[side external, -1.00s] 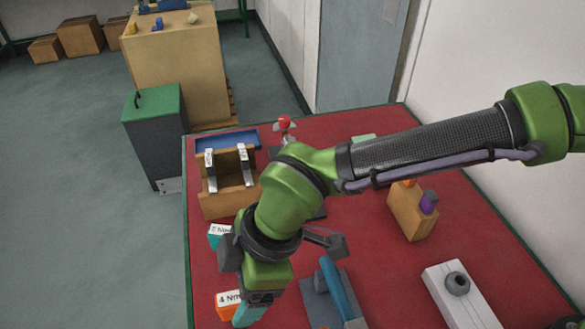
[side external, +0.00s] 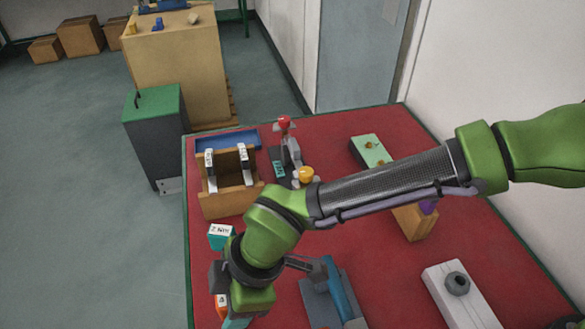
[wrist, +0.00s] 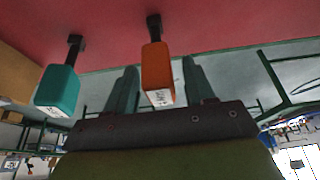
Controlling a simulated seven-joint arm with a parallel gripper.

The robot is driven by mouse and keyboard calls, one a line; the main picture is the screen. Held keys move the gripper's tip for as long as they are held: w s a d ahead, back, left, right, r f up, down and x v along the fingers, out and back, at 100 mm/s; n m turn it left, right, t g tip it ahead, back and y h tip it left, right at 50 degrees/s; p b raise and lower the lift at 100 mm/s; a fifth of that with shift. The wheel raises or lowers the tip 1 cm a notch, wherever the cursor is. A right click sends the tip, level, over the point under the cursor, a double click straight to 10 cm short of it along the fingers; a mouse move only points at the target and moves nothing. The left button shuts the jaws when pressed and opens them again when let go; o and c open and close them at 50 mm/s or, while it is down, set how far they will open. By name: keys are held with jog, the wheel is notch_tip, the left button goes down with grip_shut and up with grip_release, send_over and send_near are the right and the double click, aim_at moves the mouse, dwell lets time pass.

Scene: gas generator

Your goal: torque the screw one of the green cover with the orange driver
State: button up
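The orange driver (wrist: 158,75) stands out from the red surface in the wrist view, its handle toward my gripper (wrist: 160,64). My gripper is open, with one teal finger on each side of the handle and visible gaps between. In the side view my gripper (side external: 236,322) is at the table's near left edge and partly hides the orange driver (side external: 221,304). The green cover (side external: 371,151) lies toward the back right of the table with brass-coloured screws on top; I cannot tell which is screw one.
A teal driver (wrist: 58,90) stands left of the orange one; it also shows in the side view (side external: 220,236). A wooden holder (side external: 232,204), a blue tray (side external: 228,139), a grey-blue fixture (side external: 320,303) and a white block (side external: 460,298) share the red table.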

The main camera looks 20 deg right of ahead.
jog(key=c, duration=0.9)
jog(key=shift+o, duration=0.2)
jog(key=shift+r, duration=3.8)
jog(key=shift+r, duration=0.3)
notch_tip(320, 180, up, 6)
jog(key=w+d+m+t, duration=0.1)
jog(key=w+d+m, duration=0.2)
jog(key=w+d, duration=0.45)
jog(key=w+d+m+t, duration=0.1)
jog(key=w+d+m, duration=0.35)
jog(key=w, duration=0.65)
jog(key=w+d+m+t+h, duration=0.1)
jog(key=w+d+m, duration=0.3)
jog(key=d, duration=0.5)
jog(key=w+d+m+t+h, duration=0.1)
jog(key=w+d, duration=0.5)
jog(key=d, duration=0.2)
jog(key=w+d+m+h, duration=0.1)
jog(key=w+d+m, duration=0.3)
jog(key=d, duration=0.5)
jog(key=shift+n, duration=0.75)
jog(key=shift+s+d+x, duration=0.15)
jog(key=shift+x, duration=1.05)
jog(key=shift+s+d+x, duration=0.15)
jog(key=shift+x, duration=1.05)
